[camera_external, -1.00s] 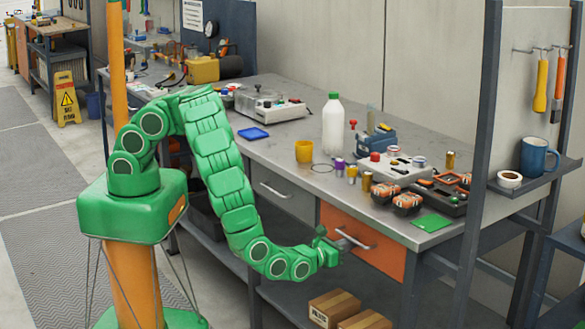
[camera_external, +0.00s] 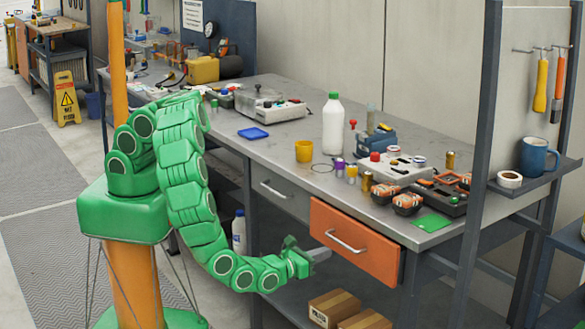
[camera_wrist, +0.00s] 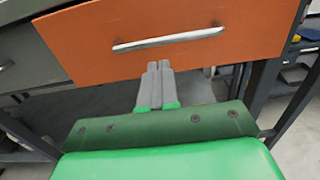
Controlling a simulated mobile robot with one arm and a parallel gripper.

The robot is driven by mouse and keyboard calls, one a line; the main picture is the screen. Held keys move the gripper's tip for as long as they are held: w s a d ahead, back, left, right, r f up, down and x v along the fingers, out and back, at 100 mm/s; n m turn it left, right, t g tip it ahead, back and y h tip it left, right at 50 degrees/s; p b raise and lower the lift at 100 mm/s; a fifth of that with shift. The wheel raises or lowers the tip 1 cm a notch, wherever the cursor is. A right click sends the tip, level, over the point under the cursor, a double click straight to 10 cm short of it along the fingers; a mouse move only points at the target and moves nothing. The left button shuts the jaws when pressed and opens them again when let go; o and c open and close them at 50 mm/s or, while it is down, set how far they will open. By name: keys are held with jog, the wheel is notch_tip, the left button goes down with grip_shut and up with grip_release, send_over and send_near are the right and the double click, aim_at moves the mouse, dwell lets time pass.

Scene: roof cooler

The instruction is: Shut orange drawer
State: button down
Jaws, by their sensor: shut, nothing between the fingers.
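The orange drawer (camera_external: 352,248) stands a little proud of the bench front, so it is slightly open. Its front carries a silver bar handle (camera_external: 347,241). In the wrist view the orange front (camera_wrist: 220,62) fills the upper part, with the handle (camera_wrist: 168,39) across it. My gripper (camera_external: 321,255) is shut and empty, in front of the drawer and to the lower left of its handle. In the wrist view my gripper's fingertips (camera_wrist: 159,65) are together, just below the handle. Whether they touch the drawer front is unclear.
A grey drawer (camera_external: 280,191) sits left of the orange one. Above, the worktop (camera_external: 285,140) holds a white bottle (camera_external: 332,125), a yellow cup (camera_external: 304,151) and electronics. Cardboard boxes (camera_external: 335,306) lie on the shelf below. A dark post (camera_external: 480,150) rises at the right.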

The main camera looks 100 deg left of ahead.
jog(key=shift+v, duration=2)
send_near(356, 246)
jog(key=w+a, duration=0.1)
jog(key=a, duration=0.1)
jog(key=w+a+f, duration=0.1)
jog(key=a, duration=0.1)
jog(key=w+a, duration=0.1)
jog(key=a, duration=0.1)
jog(key=shift+w+f, duration=0.3)
jog(key=shift+w, duration=0.1)
jog(key=shift+x, duration=1.85)
jog(key=shift+w+a+r, duration=0.15)
jog(key=shift+w+a, duration=0.2)
jog(key=shift+a, duration=0.05)
jog(key=v, duration=1.5)
